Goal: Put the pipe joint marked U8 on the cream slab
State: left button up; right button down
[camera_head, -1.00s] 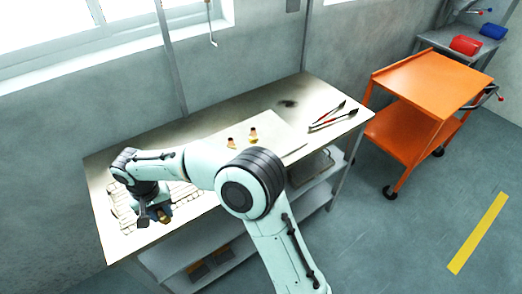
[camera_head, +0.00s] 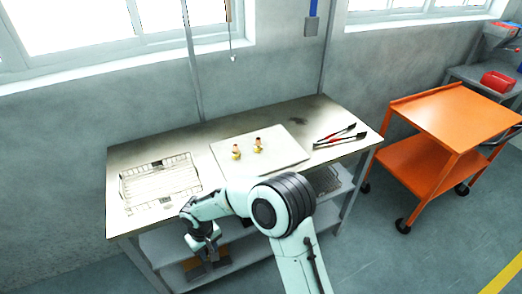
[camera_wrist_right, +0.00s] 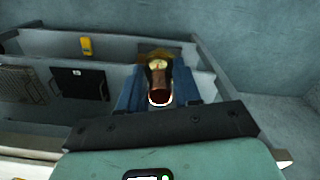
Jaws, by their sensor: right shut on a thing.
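My right gripper (camera_head: 205,252) is in front of the table's front edge, below the mesh belt (camera_head: 160,183) and to the left of the cream slab (camera_head: 290,157). In the right wrist view my right gripper (camera_wrist_right: 158,88) has blue fingers shut on a brass and reddish-brown pipe joint (camera_wrist_right: 158,80). No U8 mark can be read on it. Two other small brass and copper pipe joints, one on the left (camera_head: 236,153) and one on the right (camera_head: 258,146), stand on the slab. The mesh belt looks empty. My left gripper is not in view.
Red-handled tongs (camera_head: 340,135) lie on the table right of the slab. The slab's front part and right part are bare. Shelves (camera_head: 240,252) sit under the table. An orange cart (camera_head: 450,105) stands to the right.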

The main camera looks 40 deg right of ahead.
aim_at(279, 144)
jog(key=k+l, duration=0.1)
jog(key=l, duration=0.35)
jog(key=l+u, duration=0.15)
jog(key=l, duration=0.3)
jog(key=k+l, duration=0.15)
jog(key=l, duration=0.3)
jog(key=k+l+u, duration=0.15)
jog(key=l, duration=0.3)
